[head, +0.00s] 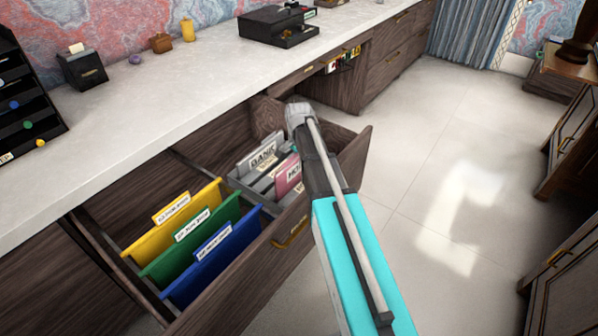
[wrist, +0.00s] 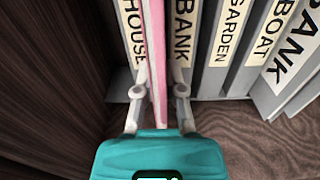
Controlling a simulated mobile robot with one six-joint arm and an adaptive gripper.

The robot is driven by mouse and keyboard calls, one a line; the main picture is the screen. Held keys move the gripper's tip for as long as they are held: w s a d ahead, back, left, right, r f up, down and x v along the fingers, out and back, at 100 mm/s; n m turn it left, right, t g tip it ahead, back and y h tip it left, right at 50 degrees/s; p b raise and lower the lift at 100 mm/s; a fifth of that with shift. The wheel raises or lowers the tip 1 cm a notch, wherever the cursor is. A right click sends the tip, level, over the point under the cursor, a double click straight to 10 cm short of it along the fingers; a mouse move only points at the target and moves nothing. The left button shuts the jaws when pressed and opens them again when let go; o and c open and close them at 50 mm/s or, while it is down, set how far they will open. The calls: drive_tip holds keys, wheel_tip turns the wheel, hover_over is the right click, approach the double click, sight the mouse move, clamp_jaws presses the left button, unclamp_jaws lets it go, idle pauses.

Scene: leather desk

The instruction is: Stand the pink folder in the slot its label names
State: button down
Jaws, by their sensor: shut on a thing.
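The pink folder (head: 284,184) is inside the open drawer, beside my arm. Its white label begins with "HO"; the rest is hidden behind my arm. In the wrist view the pink folder (wrist: 158,70) is seen edge-on, between my gripper's two fingers. My gripper (wrist: 158,92) is shut on it. A grey rack (wrist: 240,85) has strips labelled HOUSE, BANK, GARDEN and BOAT. The folder is lined up between the HOUSE strip (wrist: 130,45) and the BANK strip (wrist: 184,45). I cannot tell how deep it sits. In the head view the fingers are hidden.
A grey piece labelled BANK (head: 262,158) stands near the pink folder. Yellow (head: 165,235), green (head: 185,243) and blue (head: 205,265) folders hang in the drawer's near part. The dark wooden drawer wall (wrist: 45,80) is close on the left in the wrist view.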

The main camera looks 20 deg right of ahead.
sight(299, 171)
drive_tip(key=shift+f, duration=0.15)
drive_tip(key=shift+f+b, duration=2.15)
drive_tip(key=shift+b, duration=0.1)
drive_tip(key=shift+f, duration=0.15)
drive_tip(key=c, duration=0.7)
unclamp_jaws()
wheel_tip(299, 171, up, 12)
drive_tip(key=p, duration=1.2)
drive_tip(key=shift+r, duration=0.2)
drive_tip(key=shift+r, duration=0.15)
